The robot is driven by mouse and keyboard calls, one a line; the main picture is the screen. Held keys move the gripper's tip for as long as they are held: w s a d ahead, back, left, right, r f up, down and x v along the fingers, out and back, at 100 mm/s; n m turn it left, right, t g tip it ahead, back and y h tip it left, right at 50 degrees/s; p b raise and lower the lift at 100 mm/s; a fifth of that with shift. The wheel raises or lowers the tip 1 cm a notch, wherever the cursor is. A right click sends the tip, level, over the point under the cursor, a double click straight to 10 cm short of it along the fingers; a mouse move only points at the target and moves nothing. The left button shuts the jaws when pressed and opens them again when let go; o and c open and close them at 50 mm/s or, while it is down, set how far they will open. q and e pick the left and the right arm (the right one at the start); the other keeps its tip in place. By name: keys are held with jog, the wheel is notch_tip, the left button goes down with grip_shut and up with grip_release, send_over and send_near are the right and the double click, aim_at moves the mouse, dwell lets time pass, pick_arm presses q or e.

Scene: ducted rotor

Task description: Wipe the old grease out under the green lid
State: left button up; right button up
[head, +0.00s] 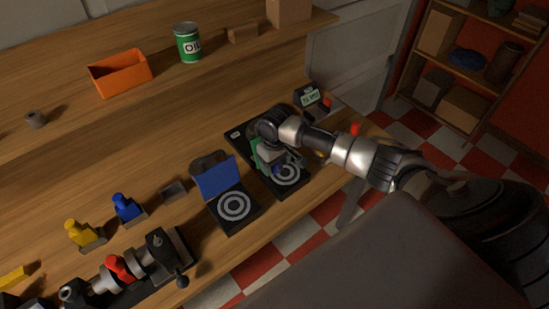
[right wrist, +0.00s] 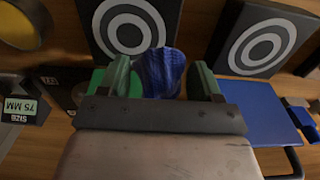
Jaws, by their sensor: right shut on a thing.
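My right gripper (head: 280,164) reaches in from the right over the black plate with the green lid. In the right wrist view its fingers (right wrist: 162,82) are shut on a crumpled blue cloth (right wrist: 162,70). The green lid (head: 256,152) stands raised beside the gripper, partly hidden by it; it also shows behind a finger in the right wrist view (right wrist: 97,80). A grey ringed disc (head: 287,174) lies on that plate in front of the lid. I cannot tell whether the cloth touches the disc. Any grease is too small to make out. My left gripper is not in view.
A similar plate with an open blue lid (head: 217,178) and ringed disc (head: 234,206) stands just left. A size display (head: 311,97) stands behind right. A machine with a red knob (head: 119,267), yellow (head: 79,232) and blue (head: 125,206) pieces stand left. An orange bin (head: 121,74) and oil can (head: 188,43) are farther back.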

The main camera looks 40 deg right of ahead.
jog(key=shift+r+p, duration=0.9)
jog(key=shift+r, duration=0.3)
